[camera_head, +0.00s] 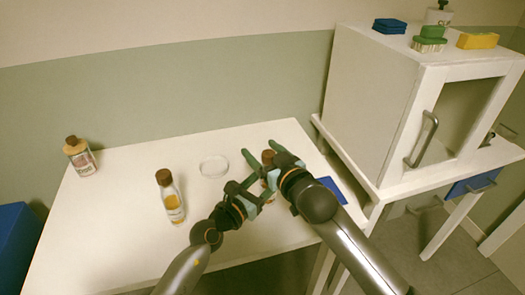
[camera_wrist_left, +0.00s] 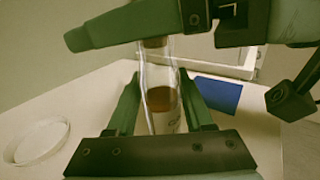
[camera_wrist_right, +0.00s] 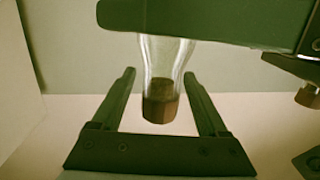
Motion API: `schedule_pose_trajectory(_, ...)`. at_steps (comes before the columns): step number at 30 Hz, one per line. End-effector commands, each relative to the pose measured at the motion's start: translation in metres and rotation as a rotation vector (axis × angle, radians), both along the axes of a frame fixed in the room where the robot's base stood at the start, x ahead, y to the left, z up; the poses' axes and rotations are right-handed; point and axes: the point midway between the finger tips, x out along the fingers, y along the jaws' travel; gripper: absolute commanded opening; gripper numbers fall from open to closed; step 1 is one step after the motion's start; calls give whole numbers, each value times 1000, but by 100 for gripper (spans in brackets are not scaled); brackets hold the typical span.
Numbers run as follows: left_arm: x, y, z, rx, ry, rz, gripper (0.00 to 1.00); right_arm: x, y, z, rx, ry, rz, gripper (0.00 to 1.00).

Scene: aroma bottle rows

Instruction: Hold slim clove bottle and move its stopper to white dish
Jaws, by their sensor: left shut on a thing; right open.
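The slim clove bottle is clear glass with a brown stopper (camera_head: 267,156). My left gripper (camera_head: 262,192) is shut on the bottle's body. In the left wrist view the bottle (camera_wrist_left: 163,75) stands upright between the fingers, with dark brown contents low in it. My right gripper (camera_head: 260,152) is open around the stopper. In the right wrist view the stopper (camera_wrist_right: 160,105) sits on the bottle neck between the open fingers, with a gap on each side. The white dish (camera_head: 213,166) is round, shallow and empty, left of the grippers; it also shows in the left wrist view (camera_wrist_left: 40,142).
A bottle with yellow liquid (camera_head: 171,199) stands left of my left arm. A wider labelled bottle (camera_head: 82,160) stands at the table's far left. A blue mat (camera_head: 332,189) lies right of the grippers. A white cabinet (camera_head: 372,105) rises at the right. The table around the dish is clear.

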Motion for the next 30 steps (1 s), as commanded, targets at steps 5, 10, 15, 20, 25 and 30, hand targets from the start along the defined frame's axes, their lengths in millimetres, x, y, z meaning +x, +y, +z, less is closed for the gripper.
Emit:
schedule_pose_trajectory(5, 0, 0, 0, 1, 1, 0, 0, 0, 0, 0, 0, 0, 0, 73)
schedule_pose_trajectory(10, 0, 0, 0, 1, 1, 0, 0, 0, 0, 0, 0, 0, 0, 54)
schedule_pose_trajectory(15, 0, 0, 0, 1, 1, 0, 0, 0, 0, 0, 0, 0, 0, 35)
schedule_pose_trajectory(20, 0, 0, 0, 1, 1, 0, 0, 0, 0, 0, 0, 1, 0, 17)
schedule_pose_trajectory(25, 0, 0, 0, 1, 1, 0, 0, 0, 0, 0, 0, 1, 0, 0)
schedule_pose_trajectory(30, 0, 0, 0, 1, 1, 0, 0, 0, 0, 0, 0, 1, 0, 0)
